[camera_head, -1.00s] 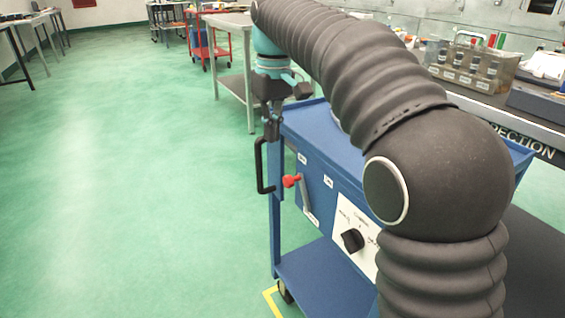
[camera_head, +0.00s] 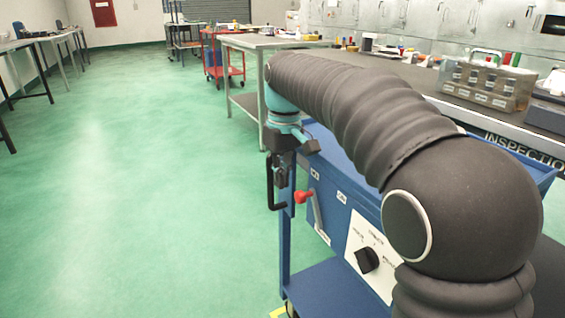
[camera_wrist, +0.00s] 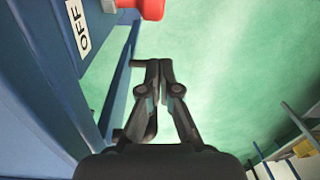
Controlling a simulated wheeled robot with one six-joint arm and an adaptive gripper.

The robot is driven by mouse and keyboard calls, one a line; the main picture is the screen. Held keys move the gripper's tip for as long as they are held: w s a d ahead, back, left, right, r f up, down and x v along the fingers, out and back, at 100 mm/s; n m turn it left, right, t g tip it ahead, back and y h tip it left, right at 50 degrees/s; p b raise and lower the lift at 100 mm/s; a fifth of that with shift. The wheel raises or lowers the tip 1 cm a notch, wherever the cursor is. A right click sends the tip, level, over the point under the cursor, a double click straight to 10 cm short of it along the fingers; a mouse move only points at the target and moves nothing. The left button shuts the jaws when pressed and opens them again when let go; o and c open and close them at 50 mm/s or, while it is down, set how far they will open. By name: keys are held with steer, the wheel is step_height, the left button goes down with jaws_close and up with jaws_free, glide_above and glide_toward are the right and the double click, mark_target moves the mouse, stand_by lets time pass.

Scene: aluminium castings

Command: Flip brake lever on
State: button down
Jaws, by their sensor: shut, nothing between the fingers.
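The brake lever is a grey bar (camera_head: 317,213) with a red knob (camera_head: 303,197), on the side panel of a blue cart (camera_head: 340,215). The knob is at the bar's upper left end, and the bar slants down to the right. In the wrist view the red knob (camera_wrist: 152,9) is cut by the top edge, near an "OFF" label (camera_wrist: 78,27). My gripper (camera_wrist: 159,64) is shut and empty, its tips apart from the knob in that view. In the head view my gripper (camera_head: 281,181) hangs just left of and slightly above the knob, by the cart's black handle.
The black handle (camera_head: 270,190) stands out at the cart's left corner. A white panel with a black rotary knob (camera_head: 367,260) is right of the lever. A grey table (camera_head: 245,42) and an inspection bench (camera_head: 480,118) stand behind. Green floor (camera_head: 150,200) is open on the left.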

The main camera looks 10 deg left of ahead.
steer(key=shift+s+d+f+b, duration=0.2)
steer(key=shift+s+d+b, duration=0.1)
steer(key=shift+s+d, duration=1.05)
steer(key=shift+s+b, duration=0.2)
steer(key=shift+b, duration=0.15)
